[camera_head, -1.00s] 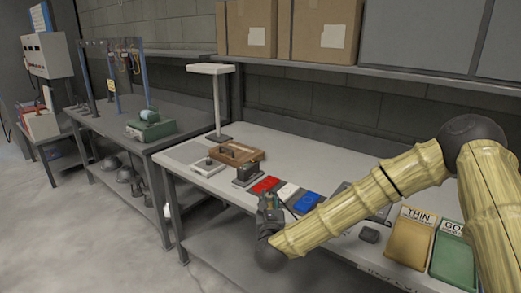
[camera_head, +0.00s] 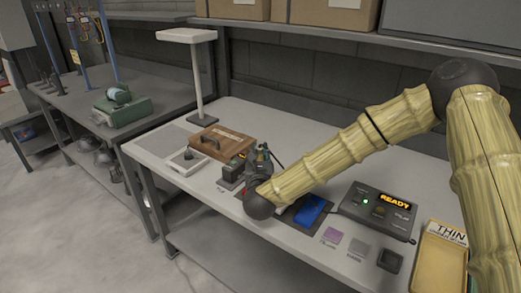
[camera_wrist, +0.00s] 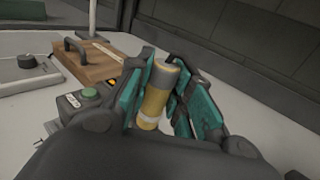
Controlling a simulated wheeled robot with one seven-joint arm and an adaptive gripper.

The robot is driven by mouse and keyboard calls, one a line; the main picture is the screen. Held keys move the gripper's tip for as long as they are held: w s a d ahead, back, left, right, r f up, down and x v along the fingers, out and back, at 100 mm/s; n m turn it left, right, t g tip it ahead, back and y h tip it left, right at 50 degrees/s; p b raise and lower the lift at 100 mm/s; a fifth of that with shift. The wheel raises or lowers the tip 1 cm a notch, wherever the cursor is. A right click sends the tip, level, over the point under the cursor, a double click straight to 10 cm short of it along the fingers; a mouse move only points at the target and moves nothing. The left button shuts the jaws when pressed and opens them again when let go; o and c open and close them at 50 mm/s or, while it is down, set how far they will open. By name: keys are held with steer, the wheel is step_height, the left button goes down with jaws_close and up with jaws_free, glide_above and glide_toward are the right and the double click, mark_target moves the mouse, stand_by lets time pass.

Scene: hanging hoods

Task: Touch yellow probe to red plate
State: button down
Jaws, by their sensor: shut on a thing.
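My gripper (camera_head: 262,165) is over the white bench, beside a small black box. In the wrist view its teal finger pads (camera_wrist: 161,103) are closed around the yellow probe (camera_wrist: 154,100), a yellow cylinder with a grey top and a pale band low down. The probe stands roughly upright, slightly tilted, between the pads. Its lower end is hidden, so I cannot tell what it touches.
A black box with a green button (camera_wrist: 89,95) stands near the gripper. A brown case (camera_head: 222,143) and a knobbed white block (camera_head: 188,161) are behind and left. A meter reading READY (camera_head: 376,211), purple and grey squares (camera_head: 331,235) and a THIN tray (camera_head: 437,262) are right.

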steer(key=shift+a+f, duration=0.1)
steer(key=shift+f, duration=0.1)
steer(key=shift+w+f, duration=0.15)
steer(key=shift+f, duration=0.7)
step_height(320, 180, down, 2)
steer(key=shift+b, duration=0.6)
steer(key=shift+f, duration=0.85)
steer(key=shift+f+b, duration=0.55)
steer(key=shift+b, duration=0.1)
steer(key=shift+r, duration=0.1)
steer(key=shift+r+p, duration=0.8)
steer(key=shift+r, duration=2.7)
